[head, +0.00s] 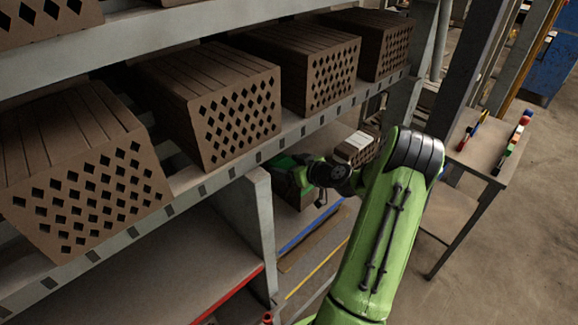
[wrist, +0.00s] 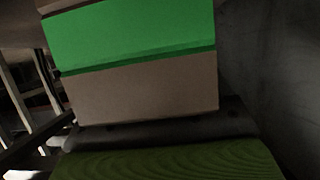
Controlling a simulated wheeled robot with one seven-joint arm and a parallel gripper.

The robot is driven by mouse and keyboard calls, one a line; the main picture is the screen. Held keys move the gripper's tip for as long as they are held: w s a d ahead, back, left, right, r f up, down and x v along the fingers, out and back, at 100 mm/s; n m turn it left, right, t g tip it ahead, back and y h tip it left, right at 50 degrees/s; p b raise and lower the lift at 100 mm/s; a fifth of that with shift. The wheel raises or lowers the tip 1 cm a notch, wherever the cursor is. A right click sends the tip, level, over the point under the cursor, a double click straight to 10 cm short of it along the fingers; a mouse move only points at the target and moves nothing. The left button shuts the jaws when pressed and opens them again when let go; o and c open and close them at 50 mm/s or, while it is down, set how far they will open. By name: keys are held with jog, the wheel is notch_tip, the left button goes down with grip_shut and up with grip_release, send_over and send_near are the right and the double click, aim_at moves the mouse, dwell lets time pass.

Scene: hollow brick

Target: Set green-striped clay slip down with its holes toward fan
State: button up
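The green-striped clay slip (head: 302,196) is a brown block with a broad bright green band. In the head view it sits at the end of my arm, below the shelf of bricks and partly hidden. In the wrist view the slip (wrist: 140,90) fills the upper middle, slightly tilted. My gripper (head: 318,178) appears shut on it, with a dark bar and a ribbed green pad (wrist: 165,163) along its lower edge. The slip's holes do not show clearly in either view. I see no fan that I can make out.
Several hollow bricks (head: 238,115) stand on the upper shelf, diamond holes facing out. A grey shelf post (head: 262,225) is left of the slip. A brick with a white patch (head: 358,150) is beyond my wrist. A side table (head: 487,150) holds small coloured items.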

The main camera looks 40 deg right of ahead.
jog(key=shift+o, duration=0.9)
jog(key=shift+s+r, duration=0.1)
jog(key=shift+r, duration=0.15)
jog(key=v, duration=1.1)
jog(key=shift+s, duration=0.4)
